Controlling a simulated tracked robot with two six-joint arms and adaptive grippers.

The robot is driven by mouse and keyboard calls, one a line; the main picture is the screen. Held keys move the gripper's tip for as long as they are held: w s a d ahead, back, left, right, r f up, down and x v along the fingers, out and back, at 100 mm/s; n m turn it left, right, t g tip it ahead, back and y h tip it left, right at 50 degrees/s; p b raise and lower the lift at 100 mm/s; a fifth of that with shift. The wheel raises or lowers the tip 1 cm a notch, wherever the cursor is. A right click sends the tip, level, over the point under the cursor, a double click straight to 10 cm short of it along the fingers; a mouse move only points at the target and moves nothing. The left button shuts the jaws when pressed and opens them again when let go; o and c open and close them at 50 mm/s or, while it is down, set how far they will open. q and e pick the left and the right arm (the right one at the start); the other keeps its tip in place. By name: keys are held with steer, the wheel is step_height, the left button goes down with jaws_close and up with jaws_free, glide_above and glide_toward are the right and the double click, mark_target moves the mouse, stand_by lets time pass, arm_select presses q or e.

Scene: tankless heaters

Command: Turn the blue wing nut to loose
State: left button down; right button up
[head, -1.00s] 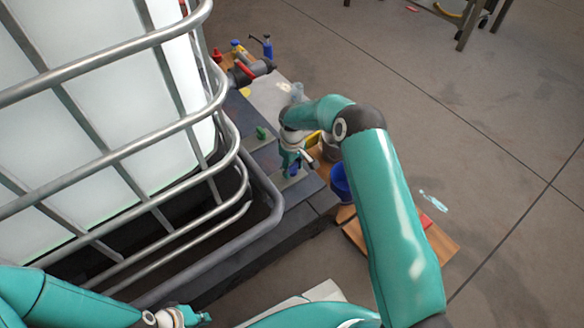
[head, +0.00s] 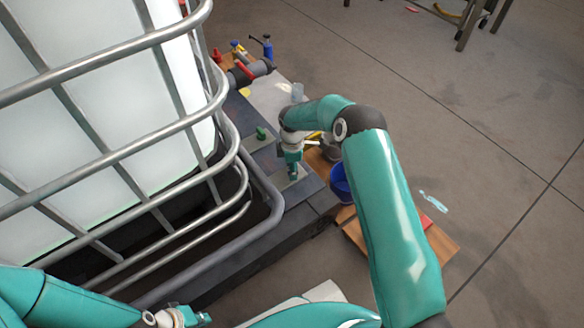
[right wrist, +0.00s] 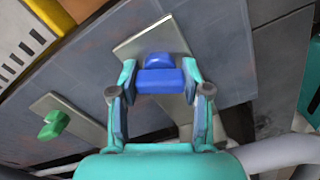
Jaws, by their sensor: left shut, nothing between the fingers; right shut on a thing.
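The blue wing nut (right wrist: 158,80) sits on a light metal plate (right wrist: 145,42) in the right wrist view. My right gripper (right wrist: 159,76) has one finger on each side of it and is shut on it. In the head view my right gripper (head: 292,174) points down at the same plate and hides the nut. A green wing nut (right wrist: 54,124) stands on a second plate to the left in the right wrist view; it also shows in the head view (head: 261,132). My left gripper (head: 195,317) is shut and empty at the bottom left of the head view.
A white tank in a metal cage (head: 130,150) fills the left of the head view. A grey pipe with a red valve handle (head: 250,72) lies behind the plates. A blue bucket (head: 341,182) stands right of my right gripper. Open floor (head: 480,150) lies at the right.

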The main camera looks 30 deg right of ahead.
steer(key=n, duration=0.6)
steer(key=shift+n, duration=0.3)
steer(key=n, duration=0.5)
steer(key=shift+n, duration=0.3)
steer(key=o, duration=1.2)
steer(key=shift+c, duration=0.2)
steer(key=shift+r, duration=0.1)
step_height(320, 180, up, 12)
